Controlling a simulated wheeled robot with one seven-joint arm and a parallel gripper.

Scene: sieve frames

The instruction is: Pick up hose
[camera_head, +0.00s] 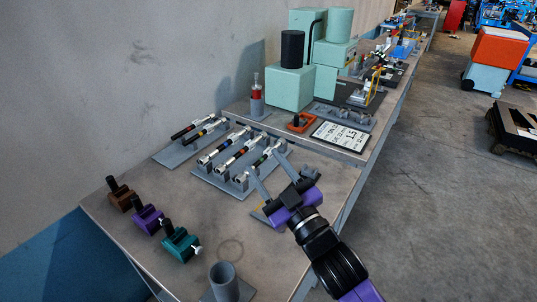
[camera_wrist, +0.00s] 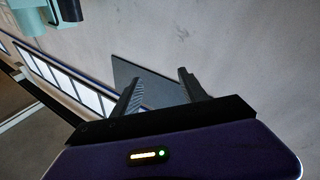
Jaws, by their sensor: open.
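No object is plainly marked as the hose. The likeliest candidates are several rod-like pieces with black, silver and coloured sections. Two rods (camera_head: 200,128) lie on the back grey plate, and others, such as a middle rod (camera_head: 238,153), lie on supports on the nearer grey rack (camera_head: 212,175). My gripper (camera_head: 264,162) is open, its fingers over or near the right end of the nearer rack; I cannot tell the height gap. In the wrist view my gripper (camera_wrist: 160,79) is open, with nothing between its fingertips, and no rod shows there.
Brown (camera_head: 121,194), purple (camera_head: 147,219) and teal (camera_head: 180,244) blocks stand at the front left. A grey cup (camera_head: 224,283) is at the front edge. Pale green machines (camera_head: 290,88), a red-topped bottle (camera_head: 257,98) and a white sign (camera_head: 340,135) are behind. The wall borders the left.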

